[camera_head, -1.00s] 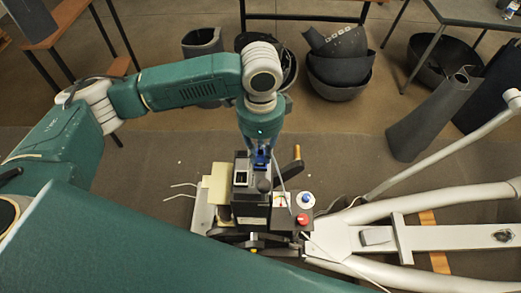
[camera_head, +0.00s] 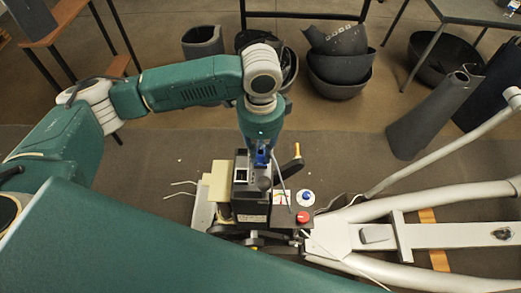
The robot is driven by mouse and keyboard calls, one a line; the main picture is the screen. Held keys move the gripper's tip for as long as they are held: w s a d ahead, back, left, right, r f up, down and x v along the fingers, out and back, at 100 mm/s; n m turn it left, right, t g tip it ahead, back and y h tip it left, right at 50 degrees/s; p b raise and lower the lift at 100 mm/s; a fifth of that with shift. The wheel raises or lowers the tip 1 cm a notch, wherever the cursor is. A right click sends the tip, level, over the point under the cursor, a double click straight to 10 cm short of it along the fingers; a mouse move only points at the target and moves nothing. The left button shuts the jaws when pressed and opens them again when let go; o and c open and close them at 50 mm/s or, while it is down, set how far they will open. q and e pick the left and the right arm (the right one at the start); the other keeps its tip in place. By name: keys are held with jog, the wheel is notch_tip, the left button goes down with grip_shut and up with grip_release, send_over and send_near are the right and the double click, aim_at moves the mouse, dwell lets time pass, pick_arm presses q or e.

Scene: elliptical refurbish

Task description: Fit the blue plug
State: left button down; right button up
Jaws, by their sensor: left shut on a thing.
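The blue plug (camera_head: 261,157) is held in my left gripper (camera_head: 261,160), which points down over the right part of a black boxy unit (camera_head: 250,194). The plug is at the unit's top; I cannot tell whether it touches or sits in a socket. A socket block with a pale square opening (camera_head: 241,175) is on the top of the unit, just left of the plug. A grey cable (camera_head: 280,180) hangs beside the gripper. My right gripper is not in view.
A panel with a blue knob (camera_head: 306,197) and a red knob (camera_head: 303,216) is right of the unit. A yellow handle (camera_head: 297,150) stands behind it. A white tubular frame (camera_head: 450,235) fills the right. Dark bins (camera_head: 340,70) stand at the back.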

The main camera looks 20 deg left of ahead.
pick_arm(q)
jog(key=c, duration=1.5)
grip_release()
jog(key=shift+f, duration=0.1)
notch_tip(320, 180, up, 12)
jog(key=shift+r, duration=0.1)
